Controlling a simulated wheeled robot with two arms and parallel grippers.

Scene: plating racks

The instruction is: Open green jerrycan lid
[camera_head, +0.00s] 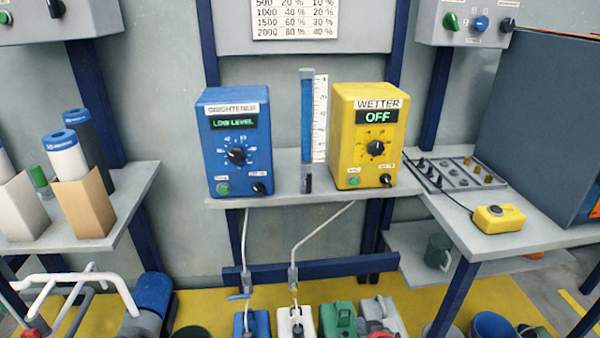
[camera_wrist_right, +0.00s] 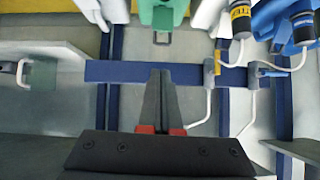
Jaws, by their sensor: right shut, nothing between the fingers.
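The green jerrycan (camera_head: 337,320) stands at the bottom edge of the head view, between a white jerrycan (camera_head: 297,322) and a grey one (camera_head: 382,318). The frame cuts off its lower part. In the right wrist view the green jerrycan (camera_wrist_right: 163,14) shows at the top edge, partly out of frame. I cannot make out whether its lid is open or shut. My right gripper (camera_wrist_right: 160,76) is shut and empty; its fingers point toward the jerrycan and are apart from it. No gripper can be made out in the head view.
A blue rail (camera_head: 310,268) runs under the shelf. White hoses (camera_head: 318,232) lead down to the white and blue (camera_head: 252,323) jerrycans. Blue and yellow control boxes (camera_head: 368,140) stand on the shelf. A side table (camera_head: 525,235) is at the right, with a mug (camera_head: 438,252) below.

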